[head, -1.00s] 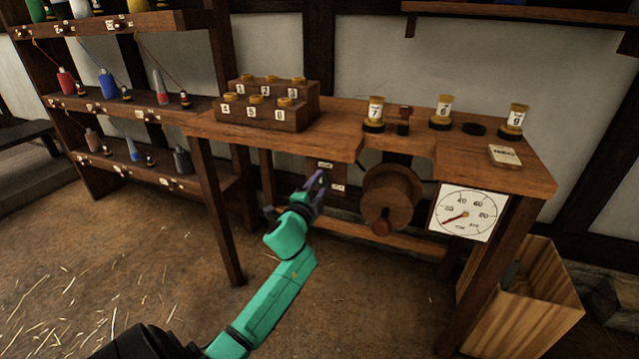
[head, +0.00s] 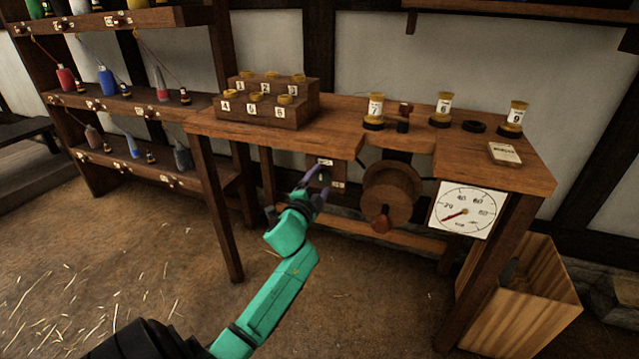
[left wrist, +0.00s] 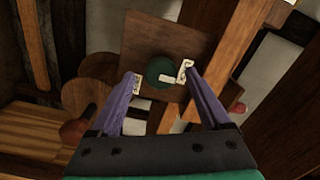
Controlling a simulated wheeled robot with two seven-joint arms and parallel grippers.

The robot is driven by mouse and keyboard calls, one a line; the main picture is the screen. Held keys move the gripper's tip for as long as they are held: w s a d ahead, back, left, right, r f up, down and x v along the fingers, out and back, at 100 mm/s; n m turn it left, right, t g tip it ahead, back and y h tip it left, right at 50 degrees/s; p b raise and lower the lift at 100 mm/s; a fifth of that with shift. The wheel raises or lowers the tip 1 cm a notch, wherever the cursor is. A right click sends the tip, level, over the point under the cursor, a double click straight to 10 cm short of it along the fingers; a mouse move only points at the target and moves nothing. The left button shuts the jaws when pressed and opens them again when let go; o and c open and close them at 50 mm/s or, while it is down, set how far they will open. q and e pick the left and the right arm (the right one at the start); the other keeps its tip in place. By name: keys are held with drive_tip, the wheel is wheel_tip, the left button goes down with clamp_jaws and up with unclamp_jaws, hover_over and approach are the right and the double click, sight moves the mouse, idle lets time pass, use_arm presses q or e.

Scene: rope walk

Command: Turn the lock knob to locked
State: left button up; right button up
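The lock knob (left wrist: 158,69) is a round dark green knob with a pale pointer bar, on a square wooden plate (left wrist: 158,38) under the bench. In the left wrist view the bar points right and slightly down, towards the right-hand label (left wrist: 186,71). Another label (left wrist: 130,83) is at the plate's left. I cannot read either label. My left gripper (left wrist: 162,75) is open, its purple fingers on either side of the knob with gaps; I see no contact. In the head view the gripper (head: 320,183) is at the plate (head: 312,162). My right gripper is not in view.
A wooden reel (head: 392,188) with a crank hangs right of the plate, under the bench (head: 345,133). A dial (head: 466,211) is on the bench front. A bench leg (head: 215,210) stands left of my arm. A wooden bin (head: 530,310) is at the right.

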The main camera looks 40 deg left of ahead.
use_arm(q)
drive_tip(key=shift+s+d, duration=0.2)
drive_tip(key=shift+s, duration=0.2)
drive_tip(key=v, duration=1.3)
drive_tip(key=shift+s+p, duration=0.35)
drive_tip(key=shift+p, duration=0.1)
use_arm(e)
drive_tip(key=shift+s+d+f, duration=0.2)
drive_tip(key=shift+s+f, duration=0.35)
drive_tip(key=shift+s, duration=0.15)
use_arm(q)
drive_tip(key=shift+d, duration=0.1)
